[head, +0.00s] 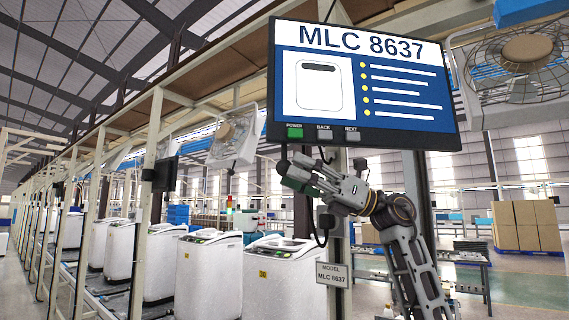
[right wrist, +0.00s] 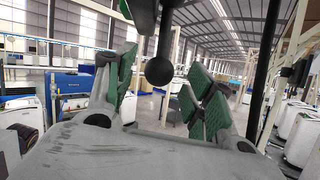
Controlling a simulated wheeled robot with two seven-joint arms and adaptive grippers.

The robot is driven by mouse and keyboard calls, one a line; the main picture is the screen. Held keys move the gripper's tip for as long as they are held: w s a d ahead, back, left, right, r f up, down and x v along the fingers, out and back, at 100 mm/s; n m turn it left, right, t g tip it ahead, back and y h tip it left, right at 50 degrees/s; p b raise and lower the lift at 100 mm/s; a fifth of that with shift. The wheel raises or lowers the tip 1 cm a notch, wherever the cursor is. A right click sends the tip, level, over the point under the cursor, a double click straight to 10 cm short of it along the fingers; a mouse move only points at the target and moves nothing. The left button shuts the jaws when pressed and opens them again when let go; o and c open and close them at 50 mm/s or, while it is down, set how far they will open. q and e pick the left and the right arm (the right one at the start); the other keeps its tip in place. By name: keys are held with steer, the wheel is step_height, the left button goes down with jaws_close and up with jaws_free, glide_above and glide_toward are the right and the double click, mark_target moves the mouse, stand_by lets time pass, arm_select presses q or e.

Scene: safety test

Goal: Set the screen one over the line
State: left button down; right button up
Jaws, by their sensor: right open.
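The screen (head: 362,82) hangs at the upper middle in the head view, lit, with the heading MLC 8637, a white washer picture and a list with yellow dots. Along its bottom edge are a green POWER button (head: 294,132), a grey BACK button (head: 324,134) and a grey NEXT button (head: 352,136). A MODEL sign (head: 331,275) below also reads MLC 8637. My right gripper (head: 299,170) is open and empty below the buttons, its fingers toward the left. Its green-padded fingers stand apart in the right wrist view (right wrist: 162,88). My left gripper is out of view.
White washing machines (head: 205,268) stand in a row along the line at left. A dark ball on a stem (right wrist: 159,70) is in front of the fingers in the right wrist view. A fan (head: 516,62) hangs right of the screen. Boxes (head: 526,224) are stacked at far right.

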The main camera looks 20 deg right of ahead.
mark_target(284, 168)
steer(key=shift+p+x, duration=0.3)
steer(key=shift+x, duration=1.3)
jaws_close()
